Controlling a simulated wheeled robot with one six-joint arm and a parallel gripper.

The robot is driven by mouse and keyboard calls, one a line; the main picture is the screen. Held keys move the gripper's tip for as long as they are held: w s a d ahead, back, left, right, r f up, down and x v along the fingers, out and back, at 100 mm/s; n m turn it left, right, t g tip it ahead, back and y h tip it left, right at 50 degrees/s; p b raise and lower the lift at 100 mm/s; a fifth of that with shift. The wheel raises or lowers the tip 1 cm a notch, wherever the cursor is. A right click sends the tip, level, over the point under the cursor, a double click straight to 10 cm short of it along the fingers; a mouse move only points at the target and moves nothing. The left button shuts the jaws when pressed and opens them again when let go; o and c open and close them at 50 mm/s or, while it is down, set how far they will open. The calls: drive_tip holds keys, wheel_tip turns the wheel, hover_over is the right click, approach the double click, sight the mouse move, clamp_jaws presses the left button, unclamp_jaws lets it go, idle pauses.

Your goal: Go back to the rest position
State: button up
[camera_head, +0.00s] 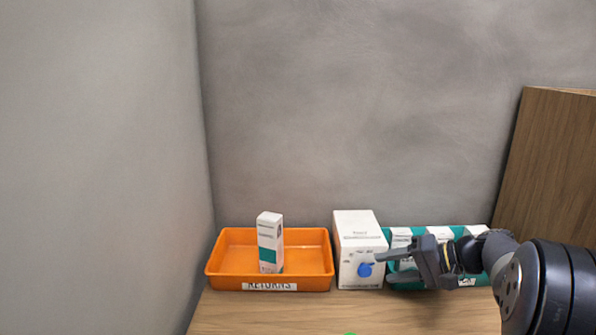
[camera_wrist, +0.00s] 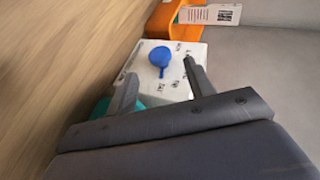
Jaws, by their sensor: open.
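My gripper (camera_head: 383,267) is open and empty, held in front of the right side of a white box-shaped device (camera_head: 357,243) with a blue knob (camera_head: 365,270). In the wrist view the fingers of my gripper (camera_wrist: 160,85) point toward the device (camera_wrist: 185,65) and stand apart, with the blue knob (camera_wrist: 160,57) beyond them. I cannot tell whether a finger touches the device. My arm reaches in from the right edge of the head view.
An orange tray (camera_head: 222,283) labelled RETURNS holds one upright white and teal carton (camera_head: 270,243). A teal tray (camera_head: 484,231) with several white cartons stands behind my gripper, partly hidden. The wooden counter (camera_head: 270,313) is mostly clear in front. A wooden panel (camera_head: 550,165) stands at the right.

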sight(365, 268)
drive_tip(key=x, duration=0.5)
drive_tip(key=shift+a+f, duration=0.1)
drive_tip(key=shift+a, duration=0.15)
drive_tip(key=shift+d+r+h+p, duration=0.1)
drive_tip(key=shift+r+h+p, duration=0.3)
drive_tip(key=shift+r+p, duration=0.15)
drive_tip(key=shift+h+p, duration=0.35)
drive_tip(key=shift+h, duration=0.05)
drive_tip(key=h+p, duration=0.1)
drive_tip(key=n+h+p, duration=0.1)
drive_tip(key=h+p, duration=0.2)
drive_tip(key=shift+a+r+g, duration=0.2)
drive_tip(key=shift+a+g, duration=0.1)
drive_tip(key=shift+a, duration=0.05)
drive_tip(key=n+h+p, duration=0.1)
drive_tip(key=h+p, duration=0.1)
drive_tip(key=shift+a+h, duration=0.15)
drive_tip(key=shift+h, duration=0.15)
drive_tip(key=shift+a+f+n+h+p, duration=0.15)
drive_tip(key=shift+h+p, duration=0.15)
drive_tip(key=shift+h, duration=0.5)
drive_tip(key=shift+a+r+n+h+p, duration=0.15)
drive_tip(key=shift+h+p, duration=0.15)
drive_tip(key=shift+h, duration=0.5)
drive_tip(key=v, duration=1)
drive_tip(key=shift+d+r+p, duration=0.15)
drive_tip(key=shift+p, duration=0.15)
drive_tip(key=shift+r, duration=0.1)
